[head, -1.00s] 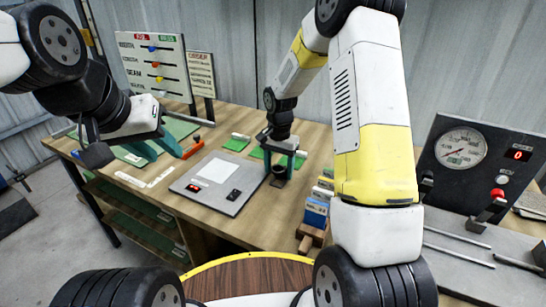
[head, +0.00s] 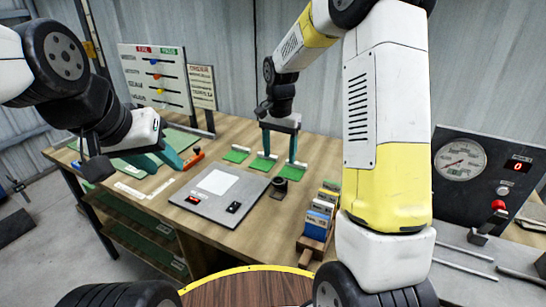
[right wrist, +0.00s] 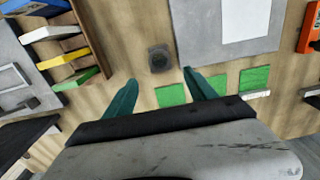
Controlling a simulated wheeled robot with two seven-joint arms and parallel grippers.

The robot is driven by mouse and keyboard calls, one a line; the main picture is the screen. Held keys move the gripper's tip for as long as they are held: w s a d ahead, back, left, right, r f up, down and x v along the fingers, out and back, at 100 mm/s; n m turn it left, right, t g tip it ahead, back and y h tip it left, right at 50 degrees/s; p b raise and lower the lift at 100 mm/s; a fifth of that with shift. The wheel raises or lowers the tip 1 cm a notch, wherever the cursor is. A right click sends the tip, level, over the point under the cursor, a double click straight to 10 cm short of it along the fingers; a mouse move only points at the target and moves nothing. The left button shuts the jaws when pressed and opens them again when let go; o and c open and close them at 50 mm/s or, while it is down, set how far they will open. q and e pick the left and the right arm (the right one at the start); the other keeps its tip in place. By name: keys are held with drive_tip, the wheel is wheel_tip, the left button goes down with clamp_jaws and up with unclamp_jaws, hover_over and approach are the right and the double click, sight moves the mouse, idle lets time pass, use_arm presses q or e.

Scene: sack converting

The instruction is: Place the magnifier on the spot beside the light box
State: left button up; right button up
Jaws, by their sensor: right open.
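The magnifier (head: 280,184), a small black cylinder, stands on a dark square spot just right of the light box, apart from it. The light box (head: 241,187) is a flat grey panel with a white screen. In the right wrist view, the magnifier (right wrist: 159,60) sits on its dark spot, with the light box (right wrist: 190,32) to the right. My right gripper (head: 279,158) is open and empty, behind and above the magnifier; its teal fingertips (right wrist: 160,80) are clear of it. My left gripper (head: 162,165) is open and empty over the bench's left part.
Several green pads (head: 263,162) lie behind the light box. A rack of coloured cards (head: 319,217) stands to the right of it. An orange-handled tool (head: 194,159) and white L-shaped strips (head: 142,190) lie at left. A gauge panel (head: 470,175) stands far right.

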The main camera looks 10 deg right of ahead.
drive_tip(key=s+d+r+n+t+y, duration=0.1)
drive_tip(key=s+d+r+n+t, duration=0.15)
drive_tip(key=s+r, duration=0.95)
drive_tip(key=s+r+n+t, duration=0.1)
drive_tip(key=s+n+t, duration=0.1)
drive_tip(key=s, duration=0.4)
drive_tip(key=s+r+n+t+y, duration=0.1)
drive_tip(key=s+r+n, duration=0.1)
drive_tip(key=s, duration=0.5)
drive_tip(key=shift+d+r+n+t, duration=0.15)
drive_tip(key=shift+d+n+t, duration=0.05)
drive_tip(key=shift+n+t, duration=0.2)
